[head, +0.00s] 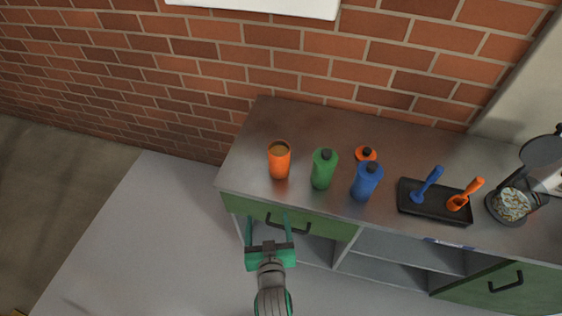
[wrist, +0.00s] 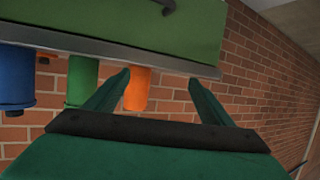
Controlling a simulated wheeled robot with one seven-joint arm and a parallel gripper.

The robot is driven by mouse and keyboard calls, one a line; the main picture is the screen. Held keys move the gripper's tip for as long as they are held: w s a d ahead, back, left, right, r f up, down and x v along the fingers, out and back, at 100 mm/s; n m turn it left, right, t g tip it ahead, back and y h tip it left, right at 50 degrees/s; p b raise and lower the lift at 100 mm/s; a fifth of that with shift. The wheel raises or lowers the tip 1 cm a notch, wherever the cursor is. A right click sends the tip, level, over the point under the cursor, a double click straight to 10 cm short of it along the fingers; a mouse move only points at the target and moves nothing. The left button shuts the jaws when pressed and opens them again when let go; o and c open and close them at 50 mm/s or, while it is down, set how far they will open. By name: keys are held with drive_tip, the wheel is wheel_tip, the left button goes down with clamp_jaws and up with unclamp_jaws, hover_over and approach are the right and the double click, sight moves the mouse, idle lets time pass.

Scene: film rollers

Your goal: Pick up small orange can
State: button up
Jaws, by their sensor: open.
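The small orange can (head: 279,162) stands upright near the left end of the grey counter (head: 248,135), with a brownish top. It also shows in the upside-down wrist view (wrist: 137,90), between my fingers and nearer the left one, partly cut off by the counter edge. My gripper (head: 268,217) is green, open and empty, in front of the counter's front edge. In the wrist view my gripper (wrist: 160,78) has its fingers spread wide. It is apart from the can.
A green bottle (head: 323,170) stands right of the can, then a blue bottle (head: 366,183) with an orange bottle (head: 366,154) behind it. A black tray (head: 434,206) holds blue and orange tools. A brick wall (head: 220,60) backs the counter. Green drawer fronts (head: 335,226) lie below its edge.

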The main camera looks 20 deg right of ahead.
drive_tip(key=m+h, duration=0.1)
drive_tip(key=m, duration=0.1)
approach(279, 162)
drive_tip(key=shift+g, duration=0.4)
drive_tip(key=w+f, duration=0.2)
drive_tip(key=f, duration=0.1)
drive_tip(key=w+f, duration=0.1)
drive_tip(key=shift+d+f, duration=0.2)
drive_tip(key=shift+f, duration=0.1)
drive_tip(key=shift+w+d, duration=0.15)
drive_tip(key=shift+w, duration=0.2)
drive_tip(key=shift+d+x, duration=0.2)
drive_tip(key=shift+x, duration=5)
drive_tip(key=shift+s, duration=0.1)
drive_tip(key=c, duration=1.4)
drive_tip(key=shift+r, duration=0.1)
drive_tip(key=shift+c, duration=0.4)
